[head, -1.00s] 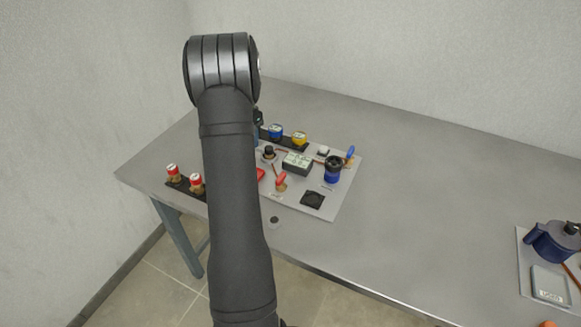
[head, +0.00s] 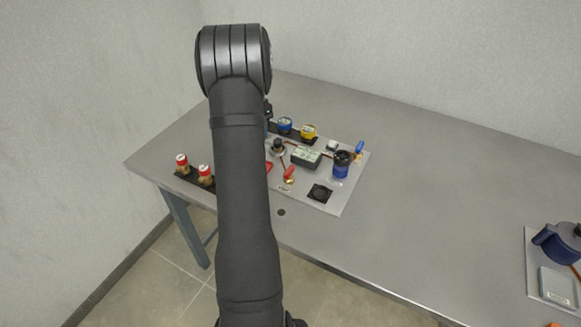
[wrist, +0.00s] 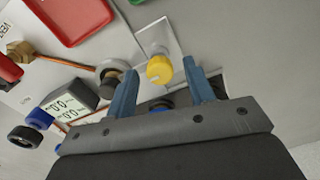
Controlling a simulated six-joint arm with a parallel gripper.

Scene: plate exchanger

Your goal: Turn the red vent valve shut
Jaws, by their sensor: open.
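The red vent valve (head: 289,173) has a red lever on a brass body and stands on the pale panel (head: 340,197), just right of my arm in the head view. In the wrist view its red lever (wrist: 8,69) is cut by the left edge, beside a partly cut "VENT" label. My gripper (wrist: 160,66) is open, with its two blue-grey fingers apart. A yellow round cap shows between the fingertips; I cannot tell how far beyond them it lies. The red valve is well to the left of the fingers. In the head view my arm hides most of the gripper.
The panel also bears a digital display box (head: 306,157), a blue-black pot (head: 342,165) and a black square (head: 320,193). Blue (head: 285,125) and yellow (head: 308,132) capped parts stand behind. Red-capped parts (head: 182,163) stand left. The table's middle right is clear.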

